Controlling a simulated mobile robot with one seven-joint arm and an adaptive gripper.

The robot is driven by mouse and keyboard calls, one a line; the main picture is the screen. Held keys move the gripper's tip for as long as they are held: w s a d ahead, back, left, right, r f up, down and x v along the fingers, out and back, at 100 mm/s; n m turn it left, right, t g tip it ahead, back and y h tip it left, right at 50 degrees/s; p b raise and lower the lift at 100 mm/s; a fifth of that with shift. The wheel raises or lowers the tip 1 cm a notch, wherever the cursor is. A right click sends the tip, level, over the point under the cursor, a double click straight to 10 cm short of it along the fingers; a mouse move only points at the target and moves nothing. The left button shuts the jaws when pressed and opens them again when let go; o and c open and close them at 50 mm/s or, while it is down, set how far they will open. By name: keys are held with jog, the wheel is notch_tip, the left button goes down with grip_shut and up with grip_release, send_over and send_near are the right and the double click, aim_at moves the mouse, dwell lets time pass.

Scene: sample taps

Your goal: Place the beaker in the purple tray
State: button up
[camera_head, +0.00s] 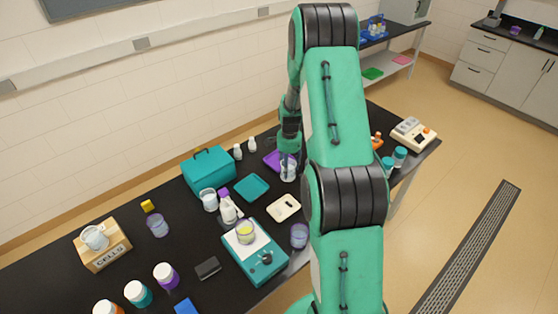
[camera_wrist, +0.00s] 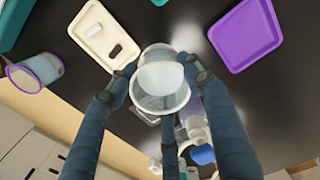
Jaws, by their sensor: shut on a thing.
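A clear beaker (camera_wrist: 162,80) with pale contents is between the fingers of my gripper (camera_wrist: 158,82), which is shut on it. In the head view the beaker (camera_head: 288,170) shows below my gripper (camera_head: 289,150), beside the purple tray. The purple tray (camera_wrist: 247,34) lies flat on the black table, empty in the part I see, up and right of the beaker in the wrist view. In the head view the purple tray (camera_head: 271,160) is partly hidden by my gripper and beaker. The beaker's height above the table is hard to tell.
A purple-rimmed beaker (camera_head: 299,236) stands at the front edge. Teal-capped jars (camera_head: 400,156) stand to the right, white bottles (camera_head: 238,151) behind, a teal scale (camera_head: 255,260) at front left.

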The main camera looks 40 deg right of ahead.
jog(key=shift+f, duration=0.45)
jog(key=w+d+f+p, duration=0.1)
jog(key=w+d+p, duration=0.1)
jog(key=w+d, duration=0.6)
jog(key=w, duration=0.5)
jog(key=shift+w+d+f, duration=0.2)
jog(key=shift+w+f, duration=0.05)
jog(key=shift+w, duration=0.1)
jog(key=shift+f, duration=0.1)
dwell(0.4)
jog(key=shift+f+p, duration=0.3)
jog(key=shift+f, duration=1.3)
jog(key=shift+f+b, duration=0.35)
jog(key=shift+f, duration=0.05)
jog(key=o, duration=1.3)
